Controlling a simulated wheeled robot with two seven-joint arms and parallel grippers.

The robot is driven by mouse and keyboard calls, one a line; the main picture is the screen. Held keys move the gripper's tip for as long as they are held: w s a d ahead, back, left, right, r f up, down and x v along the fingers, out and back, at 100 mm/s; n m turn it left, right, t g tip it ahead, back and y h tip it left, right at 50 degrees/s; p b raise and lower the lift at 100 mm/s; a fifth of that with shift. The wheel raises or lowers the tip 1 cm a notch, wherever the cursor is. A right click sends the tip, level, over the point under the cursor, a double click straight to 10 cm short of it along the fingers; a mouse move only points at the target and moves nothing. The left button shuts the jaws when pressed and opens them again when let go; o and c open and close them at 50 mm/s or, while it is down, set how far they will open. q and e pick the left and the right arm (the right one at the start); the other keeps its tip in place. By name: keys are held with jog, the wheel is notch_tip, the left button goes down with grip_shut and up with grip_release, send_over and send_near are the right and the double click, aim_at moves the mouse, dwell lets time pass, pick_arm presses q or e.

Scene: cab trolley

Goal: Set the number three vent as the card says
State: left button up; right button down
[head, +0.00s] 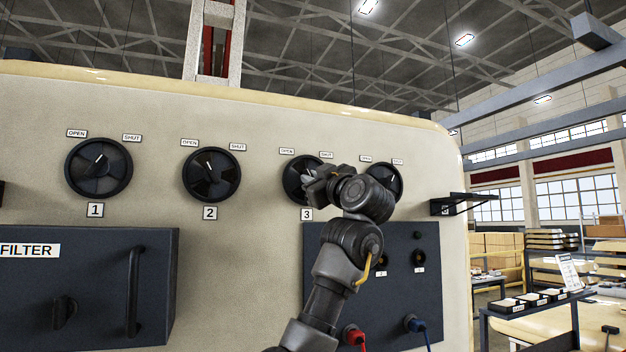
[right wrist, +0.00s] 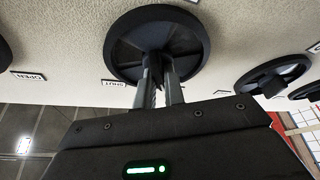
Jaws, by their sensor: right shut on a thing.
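The number three vent (head: 293,175) is a round black dial on the cream panel, with an OPEN label (head: 287,151) at its upper left, a SHUT label (head: 326,155) at its upper right and a 3 plate (head: 306,214) below. My right gripper (head: 314,184) covers its right part. In the right wrist view the two fingers (right wrist: 160,82) are shut on the bar across the dial (right wrist: 129,35). The vent's exact setting is hard to read behind the gripper. A white sheet (head: 569,272) stands far right; its writing is too small to read. My left gripper is out of view.
Vent one (head: 99,169) and vent two (head: 211,174) are to the left; another vent (head: 391,179) is just right, partly behind my arm. A dark filter box (head: 90,290) juts out lower left. A dark panel with red (head: 355,336) and blue (head: 415,324) plugs is below.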

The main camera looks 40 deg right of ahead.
jog(key=shift+f+m, duration=0.1)
jog(key=shift+m, duration=0.2)
jog(key=shift+m+g+h+b, duration=0.5)
jog(key=shift+m+h, duration=0.85)
jog(key=shift+m, duration=1.4)
jog(key=shift+m+g+h+b, duration=0.5)
jog(key=shift+m+h, duration=0.8)
jog(key=shift+m, duration=1.4)
jog(key=shift+m+g+h+b, duration=0.3)
jog(key=shift+m+h+b, duration=0.35)
jog(key=shift+m+h, duration=1.4)
jog(key=shift+m+y, duration=0.6)
jog(key=shift+m, duration=0.4)
jog(key=c, duration=1.5)
grip_release()
